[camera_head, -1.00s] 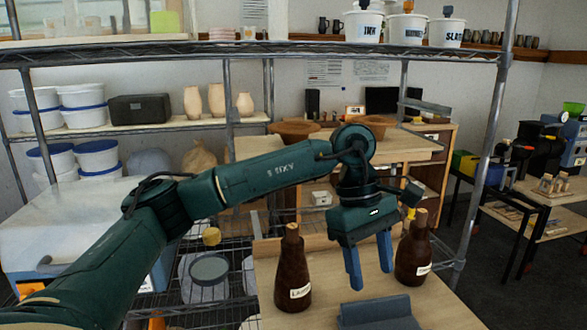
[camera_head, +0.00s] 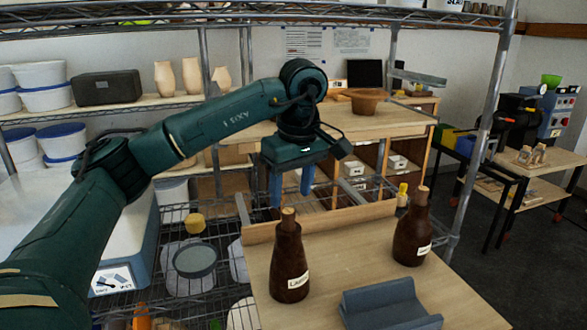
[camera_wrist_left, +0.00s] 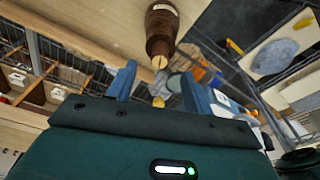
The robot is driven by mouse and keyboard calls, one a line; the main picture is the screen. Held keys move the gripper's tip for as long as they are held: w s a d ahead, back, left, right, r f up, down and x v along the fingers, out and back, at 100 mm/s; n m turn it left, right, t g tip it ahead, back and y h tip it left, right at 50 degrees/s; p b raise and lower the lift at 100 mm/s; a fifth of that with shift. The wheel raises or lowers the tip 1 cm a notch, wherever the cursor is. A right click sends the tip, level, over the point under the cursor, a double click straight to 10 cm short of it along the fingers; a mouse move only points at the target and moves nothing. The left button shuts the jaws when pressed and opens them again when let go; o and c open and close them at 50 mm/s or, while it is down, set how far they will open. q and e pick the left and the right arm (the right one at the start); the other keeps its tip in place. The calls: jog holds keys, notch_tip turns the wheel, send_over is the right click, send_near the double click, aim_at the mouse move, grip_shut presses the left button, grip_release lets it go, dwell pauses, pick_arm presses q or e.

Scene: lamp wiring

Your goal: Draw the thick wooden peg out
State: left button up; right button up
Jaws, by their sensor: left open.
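Two dark brown bottles stand upright on a wooden board: a left bottle (camera_head: 289,262) and a right bottle (camera_head: 411,238), both labelled. A wooden peg (camera_head: 288,217) stands in the left bottle's neck, and another peg (camera_head: 421,195) in the right bottle's neck. I cannot tell which is thicker. My left gripper (camera_head: 291,194) is open and empty, its fingers pointing down just above or behind the left peg. In the left wrist view, a brown bottle (camera_wrist_left: 161,28) with its pale peg end (camera_wrist_left: 159,62) shows beyond the open fingers. My right gripper is not in view.
A blue-grey cradle (camera_head: 387,306) lies on the board (camera_head: 345,255) in front of the bottles. A small yellow-capped bottle (camera_head: 402,195) stands behind the right bottle. A wire rack (camera_head: 180,285) is at left; metal shelf posts stand around.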

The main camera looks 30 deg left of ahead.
aim_at(289, 211)
pick_arm(q)
jog(key=f, duration=0.5)
jog(key=shift+w+a+f+p, duration=0.15)
jog(key=shift+a+p, duration=0.15)
jog(key=shift+a, duration=0.1)
jog(key=shift+a+f, duration=0.1)
jog(key=shift+f, duration=0.55)
jog(key=shift+c, duration=0.3)
